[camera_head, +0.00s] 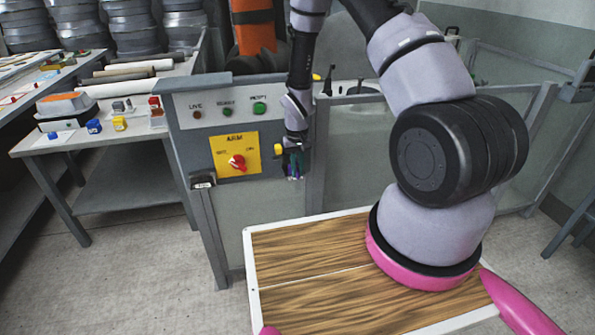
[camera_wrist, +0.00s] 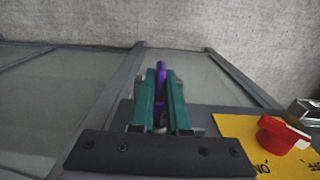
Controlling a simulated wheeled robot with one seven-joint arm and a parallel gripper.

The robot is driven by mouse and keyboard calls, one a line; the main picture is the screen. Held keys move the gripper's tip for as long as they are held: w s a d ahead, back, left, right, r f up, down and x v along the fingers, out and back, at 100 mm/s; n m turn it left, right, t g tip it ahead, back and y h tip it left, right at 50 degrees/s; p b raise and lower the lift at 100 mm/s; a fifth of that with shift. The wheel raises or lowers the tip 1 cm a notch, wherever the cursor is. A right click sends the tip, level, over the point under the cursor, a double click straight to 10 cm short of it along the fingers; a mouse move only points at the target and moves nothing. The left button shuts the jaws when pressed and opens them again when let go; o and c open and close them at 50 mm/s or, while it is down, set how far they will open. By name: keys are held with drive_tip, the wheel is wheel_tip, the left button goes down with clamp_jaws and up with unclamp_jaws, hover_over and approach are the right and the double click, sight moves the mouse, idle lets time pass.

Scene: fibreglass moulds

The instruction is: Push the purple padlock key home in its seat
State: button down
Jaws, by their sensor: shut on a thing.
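My gripper (camera_wrist: 160,100) is shut on the purple padlock key (camera_wrist: 161,72), which stands between the two teal fingers in the wrist view, its end showing past them. In the head view my gripper (camera_head: 293,172) hangs in front of the grey fence, just right of the yellow switch plate (camera_head: 235,154). The key is only a tiny purple spot there. I cannot make out the key's seat, nor whether the key touches anything. A small metal lock-like block (camera_head: 203,181) sits on the post below left of the plate; it also shows at the wrist view's right edge (camera_wrist: 303,109).
A red rotary knob (camera_head: 237,161) sticks out of the yellow plate, close to my gripper's left. Indicator buttons (camera_head: 228,110) line the grey panel above. A bench (camera_head: 105,139) with small coloured padlock-like blocks stands at left. The floor (camera_head: 120,270) at front left is clear.

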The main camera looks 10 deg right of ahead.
drive_tip(key=shift+w, duration=0.3)
drive_tip(key=c, duration=0.8)
unclamp_jaws()
drive_tip(key=shift+c, duration=0.2)
wheel_tip(320, 180, up, 11)
drive_tip(key=shift+f, duration=0.1)
